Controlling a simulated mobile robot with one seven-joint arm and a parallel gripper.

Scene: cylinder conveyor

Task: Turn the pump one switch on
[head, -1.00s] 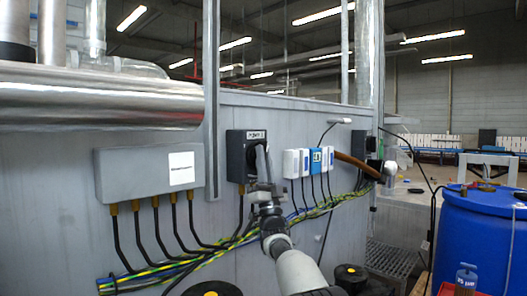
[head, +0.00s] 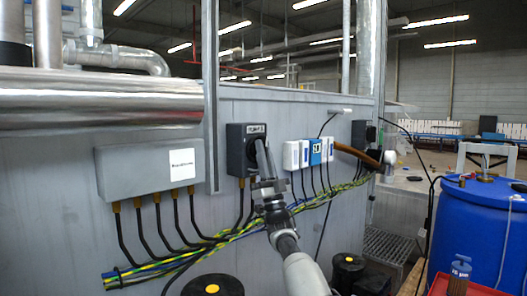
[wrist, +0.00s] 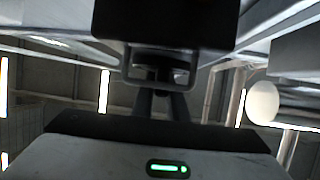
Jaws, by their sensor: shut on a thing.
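The pump one switch is a dark box (head: 236,158) with a small label along its top, mounted on the grey wall in the head view. My gripper (head: 261,157) is in front of its face, at the right part of the box, and hides most of the knob. In the wrist view the dark switch box (wrist: 165,22) fills the top centre, with a dark knob (wrist: 158,65) below it. My gripper (wrist: 160,88) is shut on the knob. The knob's exact angle cannot be told.
A grey junction box (head: 130,178) with several cables is left of the switch. Small white and blue units (head: 292,155) are close on the right. A yellow-green cable bundle (head: 215,243) runs below. A blue barrel (head: 470,225) stands at the right.

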